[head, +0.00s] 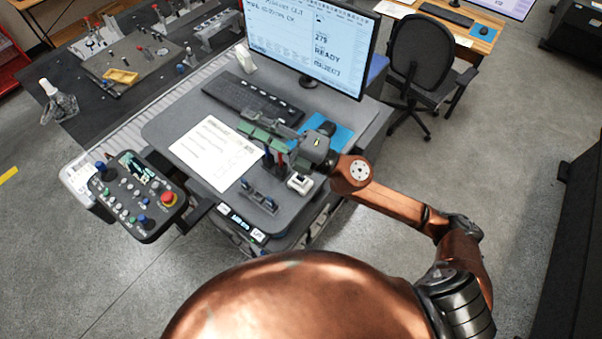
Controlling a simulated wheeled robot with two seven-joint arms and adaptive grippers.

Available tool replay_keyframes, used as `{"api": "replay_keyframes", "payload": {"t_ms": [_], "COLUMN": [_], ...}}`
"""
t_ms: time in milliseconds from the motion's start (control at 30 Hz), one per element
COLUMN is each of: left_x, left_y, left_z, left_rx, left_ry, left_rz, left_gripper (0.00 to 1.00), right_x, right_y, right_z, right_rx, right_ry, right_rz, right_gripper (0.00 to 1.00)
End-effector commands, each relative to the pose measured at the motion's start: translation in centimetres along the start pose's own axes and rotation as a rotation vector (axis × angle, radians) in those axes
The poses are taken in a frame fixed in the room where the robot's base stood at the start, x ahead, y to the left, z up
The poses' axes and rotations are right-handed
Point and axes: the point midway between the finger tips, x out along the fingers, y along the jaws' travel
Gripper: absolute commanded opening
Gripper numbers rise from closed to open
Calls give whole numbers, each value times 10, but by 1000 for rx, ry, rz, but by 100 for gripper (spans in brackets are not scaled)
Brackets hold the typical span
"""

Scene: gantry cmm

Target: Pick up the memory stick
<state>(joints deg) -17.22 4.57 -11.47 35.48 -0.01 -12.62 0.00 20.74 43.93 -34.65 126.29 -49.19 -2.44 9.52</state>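My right gripper (276,146) is over the right part of the grey desk, reaching in from the right beside the computer mouse. Its fingers are among small green, red and blue parts, and I cannot tell whether they are open or shut. I cannot make out the memory stick for certain; it may be hidden by the gripper or too small to tell. A small white object with a dark top (300,183) lies just in front of the gripper. My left gripper is not in view.
The grey desk holds a keyboard (253,98), a printed sheet (215,152), a mouse (326,128) on a blue mat and a small dark rack (259,196). A monitor (310,45) stands behind. A control panel (137,196) is at the left, a chair (420,55) behind right.

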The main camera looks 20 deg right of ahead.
Motion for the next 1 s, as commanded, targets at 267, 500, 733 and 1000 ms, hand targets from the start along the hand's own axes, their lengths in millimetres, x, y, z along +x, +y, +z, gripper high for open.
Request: {"api": "replay_keyframes", "payload": {"t_ms": [267, 500, 733, 1000], "left_x": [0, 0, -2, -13], "left_y": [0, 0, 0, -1], "left_z": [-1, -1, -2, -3], "left_rx": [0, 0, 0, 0], "left_ry": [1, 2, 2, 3], "left_rz": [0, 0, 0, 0], "left_gripper": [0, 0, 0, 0], "right_x": [-41, -135, -171, -170], "right_y": [-110, -149, -145, -171], "right_z": [-71, 35, 82, 82], "right_rx": [-638, -937, -997, -995], "right_ry": [703, 896, 910, 912], "right_rz": [-525, -1070, -1273, -1277], "right_gripper": [28, 28, 28, 28]}}
